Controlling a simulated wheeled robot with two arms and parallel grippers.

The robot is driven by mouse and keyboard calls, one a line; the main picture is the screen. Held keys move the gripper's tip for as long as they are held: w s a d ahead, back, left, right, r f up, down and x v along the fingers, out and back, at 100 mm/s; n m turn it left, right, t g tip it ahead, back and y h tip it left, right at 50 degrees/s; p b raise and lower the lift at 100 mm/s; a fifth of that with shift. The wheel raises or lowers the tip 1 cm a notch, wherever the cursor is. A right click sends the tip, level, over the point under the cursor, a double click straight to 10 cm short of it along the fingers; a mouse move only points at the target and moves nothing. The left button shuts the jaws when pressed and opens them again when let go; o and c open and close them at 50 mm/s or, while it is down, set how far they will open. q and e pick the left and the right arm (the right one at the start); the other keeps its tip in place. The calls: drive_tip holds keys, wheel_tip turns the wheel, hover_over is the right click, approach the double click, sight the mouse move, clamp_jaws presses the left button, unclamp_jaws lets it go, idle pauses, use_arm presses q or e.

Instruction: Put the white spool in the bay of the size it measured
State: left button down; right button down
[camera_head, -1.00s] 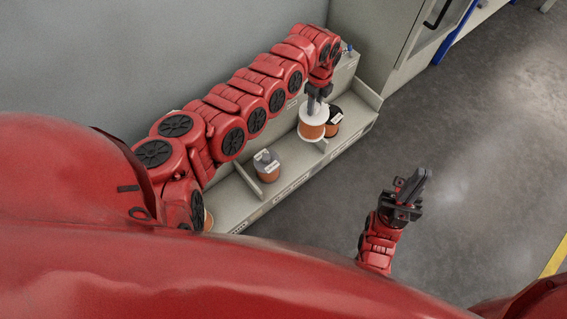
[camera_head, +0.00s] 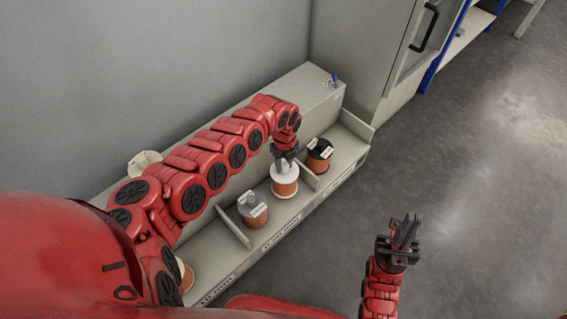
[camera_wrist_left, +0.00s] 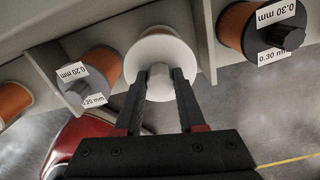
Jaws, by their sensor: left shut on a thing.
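The white spool (camera_head: 285,172), wound with copper wire, is upright in or just over the middle bay of the shelf (camera_head: 262,238); I cannot tell if it touches the floor. My left gripper (camera_head: 285,155) is shut on its hub from above; the left wrist view shows the fingers around the hub of the white spool (camera_wrist_left: 158,52). A grey spool (camera_head: 251,205), labelled 0.20 mm in the left wrist view (camera_wrist_left: 88,75), stands left of it in the same bay. A black spool (camera_wrist_left: 262,30), labelled 0.30 mm, stands beyond the right divider. My right gripper (camera_head: 405,232) is away over the floor, its opening unclear.
A divider (camera_head: 308,176) stands close to the white spool's right; another divider (camera_head: 232,226) is left of the grey spool. Another copper spool (camera_head: 186,276) is in the left bay, partly hidden by my arm. A pale round object (camera_head: 143,162) is on the rear ledge.

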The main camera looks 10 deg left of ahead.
use_arm(q)
wheel_tip(320, 180, down, 4)
drive_tip(key=shift+r+b, duration=0.15)
drive_tip(key=shift+b, duration=0.75)
drive_tip(key=shift+r, duration=0.1)
drive_tip(key=c, duration=0.5)
unclamp_jaws()
